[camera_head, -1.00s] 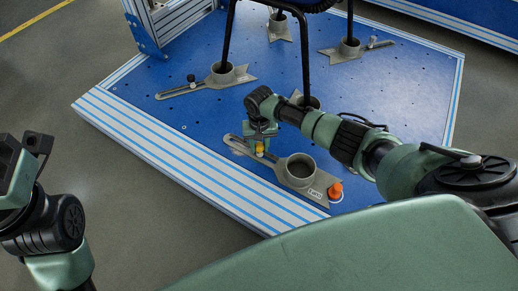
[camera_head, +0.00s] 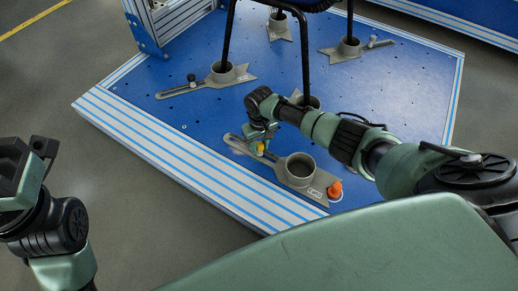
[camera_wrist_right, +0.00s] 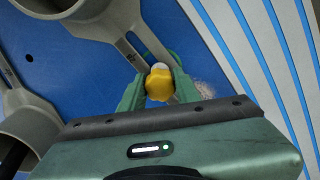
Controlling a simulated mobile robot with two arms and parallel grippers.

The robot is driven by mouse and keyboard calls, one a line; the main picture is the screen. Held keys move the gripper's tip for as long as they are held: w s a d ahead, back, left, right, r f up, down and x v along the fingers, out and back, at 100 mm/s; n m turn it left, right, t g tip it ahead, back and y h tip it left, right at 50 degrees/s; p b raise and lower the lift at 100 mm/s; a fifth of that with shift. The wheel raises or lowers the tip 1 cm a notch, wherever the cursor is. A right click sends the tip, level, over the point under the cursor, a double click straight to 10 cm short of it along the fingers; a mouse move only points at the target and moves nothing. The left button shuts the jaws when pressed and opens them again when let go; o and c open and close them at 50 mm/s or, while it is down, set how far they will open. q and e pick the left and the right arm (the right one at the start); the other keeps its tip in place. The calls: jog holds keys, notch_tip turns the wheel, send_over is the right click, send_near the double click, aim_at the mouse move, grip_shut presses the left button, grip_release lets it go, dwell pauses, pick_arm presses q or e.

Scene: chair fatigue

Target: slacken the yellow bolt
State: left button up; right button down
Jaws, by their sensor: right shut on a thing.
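The yellow bolt (camera_head: 261,148) sits on the slotted arm of the nearest grey clamp (camera_head: 292,171), close to the front edge of the blue platform. In the right wrist view the bolt (camera_wrist_right: 159,84) has a lobed yellow head and lies between the two green fingers. My right gripper (camera_head: 260,144) is shut on the bolt's head from above; in the right wrist view its fingers (camera_wrist_right: 158,88) touch it on both sides. My left gripper (camera_head: 27,170) is at the left edge, away from the platform, with its two fingers apart and nothing between them.
An orange knob (camera_head: 335,190) stands at the right end of the near clamp, beside its round cup. More grey clamps (camera_head: 222,76) hold black chair legs (camera_head: 306,60) farther back on the blue platform (camera_head: 200,120). The striped front edge (camera_head: 170,150) is clear.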

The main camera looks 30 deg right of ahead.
jog(key=n, duration=0.4)
jog(key=n, duration=0.4)
jog(key=c, duration=1)
grip_release()
jog(key=shift+c, duration=0.2)
